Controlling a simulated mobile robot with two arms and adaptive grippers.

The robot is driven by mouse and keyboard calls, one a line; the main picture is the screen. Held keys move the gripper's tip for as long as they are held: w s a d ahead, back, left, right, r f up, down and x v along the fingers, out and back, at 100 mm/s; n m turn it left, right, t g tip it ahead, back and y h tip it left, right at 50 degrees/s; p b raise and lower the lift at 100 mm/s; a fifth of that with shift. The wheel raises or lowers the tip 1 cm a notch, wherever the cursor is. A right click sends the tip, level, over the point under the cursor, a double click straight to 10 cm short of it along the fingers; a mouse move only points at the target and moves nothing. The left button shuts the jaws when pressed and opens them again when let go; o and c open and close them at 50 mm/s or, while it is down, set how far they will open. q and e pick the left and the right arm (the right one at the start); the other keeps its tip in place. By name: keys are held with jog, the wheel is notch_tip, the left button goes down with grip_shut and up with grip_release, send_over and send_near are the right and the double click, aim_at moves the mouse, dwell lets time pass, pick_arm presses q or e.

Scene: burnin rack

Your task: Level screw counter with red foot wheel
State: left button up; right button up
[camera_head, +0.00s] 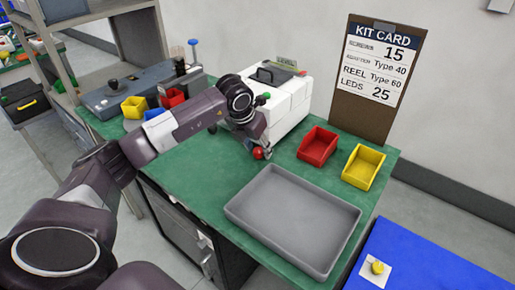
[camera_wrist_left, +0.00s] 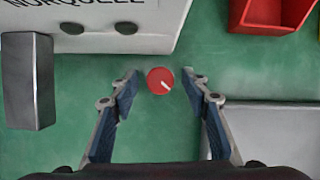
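The screw counter is a white box (camera_head: 288,105) on the green bench; its lower front edge shows at the top of the left wrist view (camera_wrist_left: 120,22). The red foot wheel (camera_head: 258,153) sits low at its near front corner. In the left wrist view the wheel (camera_wrist_left: 160,80) is a red disc with a white mark. My left gripper (camera_wrist_left: 160,82) is open, pointing down, with one finger on each side of the wheel and a visible gap to both. It partly hides the counter's front in the head view. My right gripper is not in view.
A grey tray (camera_head: 240,213) lies near the gripper on the green bench (camera_head: 190,187). A red bin (camera_head: 317,147) and a yellow bin (camera_head: 363,167) stand to the right. A kit card board (camera_head: 378,70) stands behind. A grey block (camera_wrist_left: 28,82) lies left in the wrist view.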

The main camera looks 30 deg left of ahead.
pick_arm(q)
jog(key=shift+s+r, duration=0.1)
jog(key=shift+r, duration=0.1)
jog(key=v, duration=1.1)
jog(key=shift+r, duration=0.3)
jog(key=shift+s, duration=0.1)
